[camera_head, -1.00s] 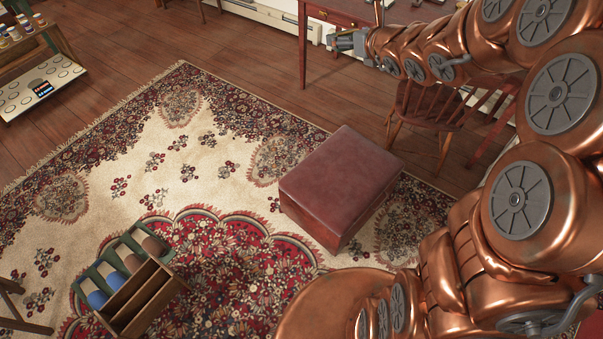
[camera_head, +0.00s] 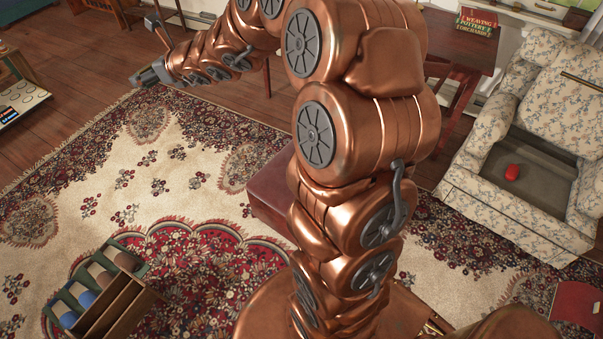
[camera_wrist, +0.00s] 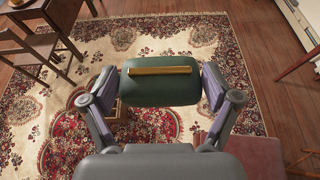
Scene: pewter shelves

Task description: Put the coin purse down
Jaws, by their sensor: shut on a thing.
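A dark green coin purse (camera_wrist: 160,88) with a brass-coloured strip along its upper edge is in the wrist view. My gripper (camera_wrist: 163,92) is shut on it, with one finger at each side. The purse is in the air above the patterned rug. In the head view my gripper (camera_head: 145,77) is at the upper left, over the far part of the floor near the rug's edge. I cannot make out the purse clearly there.
The patterned rug (camera_head: 75,165) has wide free room. A wooden rack (camera_head: 118,305) with several rolls stands on it. My arm partly hides a red-brown ottoman (camera_head: 268,190). A desk (camera_head: 462,52) stands behind.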

